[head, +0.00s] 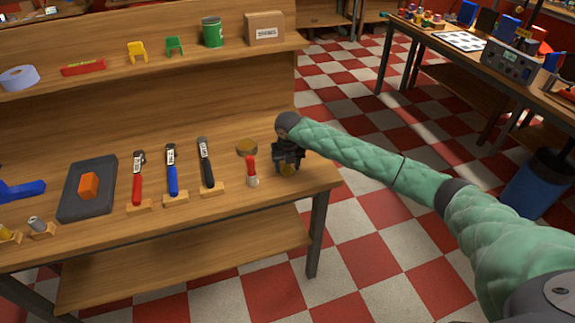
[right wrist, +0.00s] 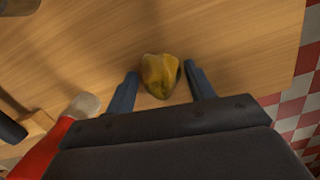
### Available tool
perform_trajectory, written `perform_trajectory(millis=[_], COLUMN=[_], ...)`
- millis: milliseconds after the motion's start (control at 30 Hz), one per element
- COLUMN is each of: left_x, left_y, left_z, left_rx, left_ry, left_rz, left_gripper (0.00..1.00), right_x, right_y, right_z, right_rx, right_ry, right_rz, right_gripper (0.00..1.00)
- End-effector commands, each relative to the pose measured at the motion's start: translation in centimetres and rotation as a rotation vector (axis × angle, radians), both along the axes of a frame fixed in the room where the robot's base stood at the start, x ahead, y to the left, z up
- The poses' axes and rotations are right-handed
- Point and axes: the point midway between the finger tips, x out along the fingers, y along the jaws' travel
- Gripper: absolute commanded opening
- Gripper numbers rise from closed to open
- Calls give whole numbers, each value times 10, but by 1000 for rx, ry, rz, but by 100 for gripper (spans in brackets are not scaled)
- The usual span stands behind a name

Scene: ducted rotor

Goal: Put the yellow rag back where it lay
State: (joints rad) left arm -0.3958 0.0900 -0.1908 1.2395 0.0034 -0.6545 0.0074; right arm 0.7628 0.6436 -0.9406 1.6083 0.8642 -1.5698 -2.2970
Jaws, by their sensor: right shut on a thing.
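The yellow rag (right wrist: 160,76) is a crumpled, mustard-coloured lump between the two fingers of my right gripper (right wrist: 160,88) in the right wrist view. The gripper is shut on the rag. I cannot tell whether the rag touches the bench top. My left gripper is not in view.
Several tools on wooden blocks and a dark tray (head: 72,203) are farther left. The bench's right edge is close.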

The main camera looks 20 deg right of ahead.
Motion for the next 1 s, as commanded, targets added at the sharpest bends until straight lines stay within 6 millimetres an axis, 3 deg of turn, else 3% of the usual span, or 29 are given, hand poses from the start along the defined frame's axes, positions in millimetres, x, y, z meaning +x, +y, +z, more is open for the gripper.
perform_trajectory(millis=[133,167,267,667,733,1000], left_x=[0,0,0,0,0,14], left_y=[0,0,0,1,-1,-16], left_z=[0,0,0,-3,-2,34], left_rx=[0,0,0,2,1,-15], left_ry=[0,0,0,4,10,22], left_rz=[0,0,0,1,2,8], left_gripper=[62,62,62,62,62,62], right_x=[0,0,0,0,-1,-6], right_y=[0,0,0,0,0,1], right_z=[-2,-3,-2,3,10,58], right_rx=[0,0,0,0,0,1], right_ry=[0,0,0,-1,-2,-4], right_rz=[0,0,0,0,0,0], right_gripper=[32,56,75,75,75,75])
